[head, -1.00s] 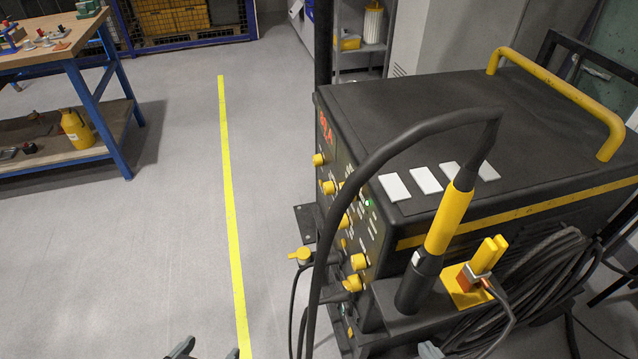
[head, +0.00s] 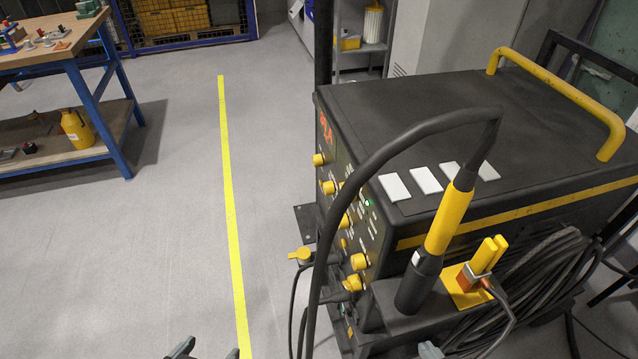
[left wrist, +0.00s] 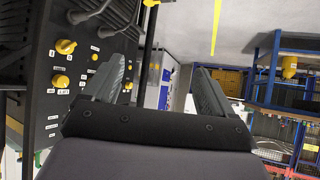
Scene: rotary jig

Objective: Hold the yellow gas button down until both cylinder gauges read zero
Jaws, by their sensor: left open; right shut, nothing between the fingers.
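The black welding machine (head: 440,130) has a front panel with several yellow knobs (head: 345,221). A small yellow round part (head: 344,243) sits among them; I cannot tell whether it is the gas button. The panel also shows at the left of the left wrist view (left wrist: 45,100), with a small yellow part (left wrist: 94,57) near larger knobs. No cylinder gauge can be made out. My left gripper (head: 208,352) is at the bottom edge of the head view, left of the machine. In the left wrist view (left wrist: 160,88) its fingers are open and empty, apart from the panel. My right gripper (head: 430,350) barely shows, its fingers mostly cut off.
A yellow-and-black torch (head: 440,235) stands in a holder at the machine's front corner, its thick cable (head: 375,160) arching before the panel. Coiled cables (head: 530,275) hang at the right. A workbench (head: 70,60) stands far left. The floor around the yellow line (head: 229,190) is clear.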

